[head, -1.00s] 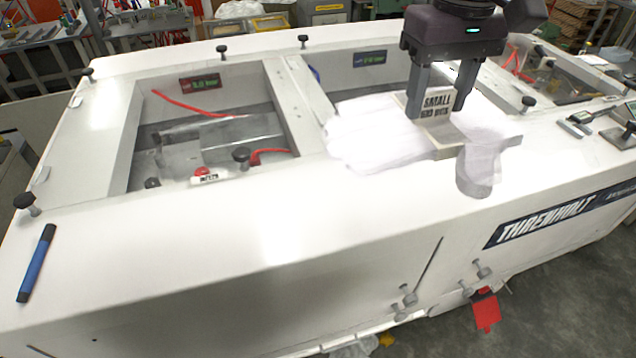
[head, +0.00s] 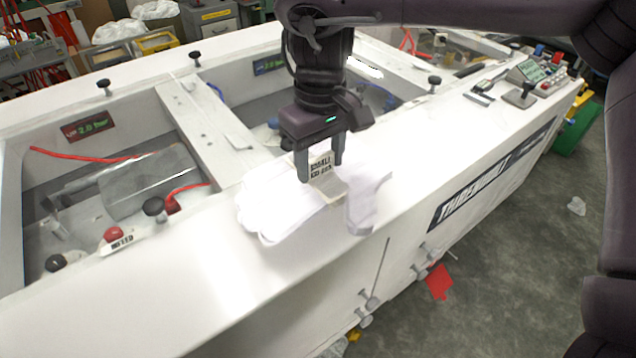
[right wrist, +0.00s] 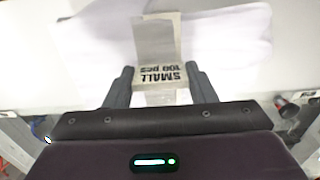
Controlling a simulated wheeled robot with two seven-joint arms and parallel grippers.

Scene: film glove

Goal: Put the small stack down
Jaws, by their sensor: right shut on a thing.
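The small stack is a pile of thin white film gloves (head: 275,208) with a pale card band marked "SMALL 100 pcs" (head: 320,167). It is over the white machine's front ledge, and its right end hangs near the front edge. I cannot tell whether it touches the ledge. My right gripper (head: 319,176) points down and is shut on the upright labelled card part of the stack. In the right wrist view the label (right wrist: 158,77) sits between the two fingers (right wrist: 161,85), with white film (right wrist: 80,45) spread beyond. My left gripper is not in view.
The white machine (head: 150,280) has open wells with red hoses, divided by a crossbar (head: 205,125). A control panel (head: 530,70) is at the far right. The ledge at front left is clear.

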